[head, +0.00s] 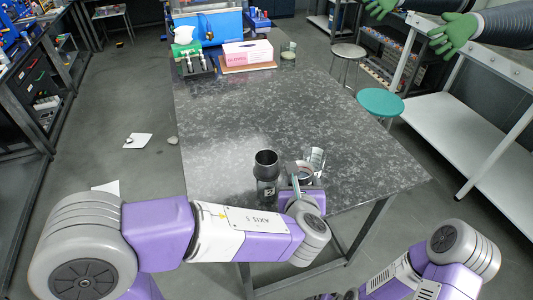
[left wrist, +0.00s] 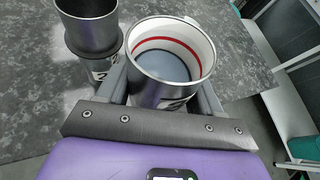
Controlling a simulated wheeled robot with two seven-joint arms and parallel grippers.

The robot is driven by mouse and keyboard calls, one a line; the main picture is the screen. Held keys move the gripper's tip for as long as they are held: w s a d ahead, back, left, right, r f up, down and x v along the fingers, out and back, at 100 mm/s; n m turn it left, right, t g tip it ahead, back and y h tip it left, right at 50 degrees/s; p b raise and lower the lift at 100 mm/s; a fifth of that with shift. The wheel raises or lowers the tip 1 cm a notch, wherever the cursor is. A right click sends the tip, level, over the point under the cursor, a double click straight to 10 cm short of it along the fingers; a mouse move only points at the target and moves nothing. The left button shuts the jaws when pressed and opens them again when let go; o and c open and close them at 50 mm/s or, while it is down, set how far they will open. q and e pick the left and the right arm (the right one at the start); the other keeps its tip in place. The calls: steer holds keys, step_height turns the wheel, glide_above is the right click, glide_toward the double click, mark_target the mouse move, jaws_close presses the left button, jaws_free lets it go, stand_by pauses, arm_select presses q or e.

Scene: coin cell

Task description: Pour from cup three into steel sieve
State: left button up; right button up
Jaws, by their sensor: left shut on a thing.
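My left gripper (left wrist: 160,88) is shut on a steel cup (left wrist: 135,75), with one finger on each side. The cup has a white inside with a red ring and a grey floor; its label is mostly hidden, so I cannot read its number. In the head view, the held cup (head: 305,170) is near the table's front edge, partly behind my left arm. To its left stands an upright steel vessel (left wrist: 87,30) with a dark collar and a label reading 2 below; it also shows in the head view (head: 266,168). I cannot tell whether its upper part is the sieve. My right gripper is out of view.
The dark speckled table (head: 290,110) is mostly clear. A pink and white box (head: 248,53), a rack (head: 192,62) and a small glass (head: 288,51) stand at its far end. Stools, including a teal one (head: 380,103), and a white bench (head: 465,130) are to the right.

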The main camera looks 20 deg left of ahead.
arm_select(q)
steer(key=shift+w+a+r+n+g+h+p, duration=0.25)
steer(key=shift+a+r+n+g+h+p, duration=0.3)
steer(key=shift+p, duration=0.6)
steer(key=shift+n+g+h, duration=0.45)
steer(key=shift+n+h, duration=0.1)
steer(key=shift+h, duration=0.2)
steer(key=r+p, duration=0.2)
steer(key=p, duration=0.1)
steer(key=a+r+p, duration=0.1)
steer(key=r+p, duration=0.2)
steer(key=p, duration=0.1)
steer(key=shift+w+r, duration=0.2)
steer(key=shift+r, duration=0.1)
steer(key=shift+w+a+r+p, duration=0.1)
steer(key=shift+a+p, duration=0.05)
steer(key=shift+p, duration=0.35)
steer(key=shift+w, duration=0.15)
steer(key=shift+a+r+h+p, duration=0.1)
steer(key=shift+r+h+p, duration=0.15)
steer(key=shift+p, duration=0.2)
steer(key=shift+a+r+g+p, duration=0.2)
steer(key=shift+g+p, duration=0.1)
steer(key=shift+p, duration=0.2)
steer(key=shift+d+n+h, duration=0.1)
steer(key=shift+n+h, duration=0.15)
steer(key=shift+n, duration=0.05)
steer(key=shift+w+f, duration=0.1)
steer(key=shift+f, duration=0.05)
steer(key=shift+h, duration=0.3)
